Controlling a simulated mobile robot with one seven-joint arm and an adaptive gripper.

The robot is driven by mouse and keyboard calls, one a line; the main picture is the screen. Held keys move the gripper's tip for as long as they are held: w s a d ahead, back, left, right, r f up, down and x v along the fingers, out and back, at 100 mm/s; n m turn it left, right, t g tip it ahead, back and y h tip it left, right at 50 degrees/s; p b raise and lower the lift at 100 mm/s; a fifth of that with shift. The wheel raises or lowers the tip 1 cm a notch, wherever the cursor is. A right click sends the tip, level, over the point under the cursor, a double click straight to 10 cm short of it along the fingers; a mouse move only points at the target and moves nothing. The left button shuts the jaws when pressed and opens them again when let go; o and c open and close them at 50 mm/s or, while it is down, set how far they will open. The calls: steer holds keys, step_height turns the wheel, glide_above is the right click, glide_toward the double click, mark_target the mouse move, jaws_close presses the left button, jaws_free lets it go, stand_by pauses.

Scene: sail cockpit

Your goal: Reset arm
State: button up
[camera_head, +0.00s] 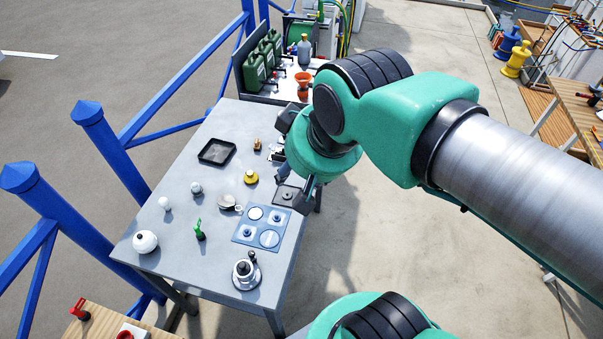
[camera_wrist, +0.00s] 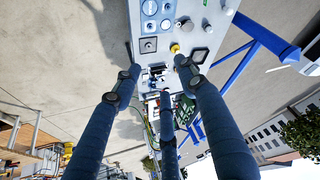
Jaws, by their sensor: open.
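My gripper (camera_wrist: 160,80) shows three dark blue fingers in the wrist view, spread apart with nothing between them. In the head view my gripper (camera_head: 290,165) is at the right edge of the grey table (camera_head: 175,225), partly hidden by my green wrist. In the wrist view the table (camera_wrist: 205,12) lies beyond the fingertips, at the top. I cannot tell the exact height of the fingers above it; no grasped object shows.
The table holds a black tray (camera_head: 217,152), a blue mat with discs (camera_head: 262,228), a white round pot (camera_head: 145,241), a yellow item (camera_head: 250,177) and a silver pot (camera_head: 245,272). Green canisters (camera_head: 255,70) stand behind. Blue railing (camera_head: 150,110) runs left. Open floor (camera_head: 400,245) lies right.

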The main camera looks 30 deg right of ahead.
steer(key=shift+s+d+f, duration=0.1)
steer(key=shift+s+f, duration=0.1)
steer(key=shift+s, duration=0.3)
step_height(320, 180, down, 4)
steer(key=b, duration=0.4)
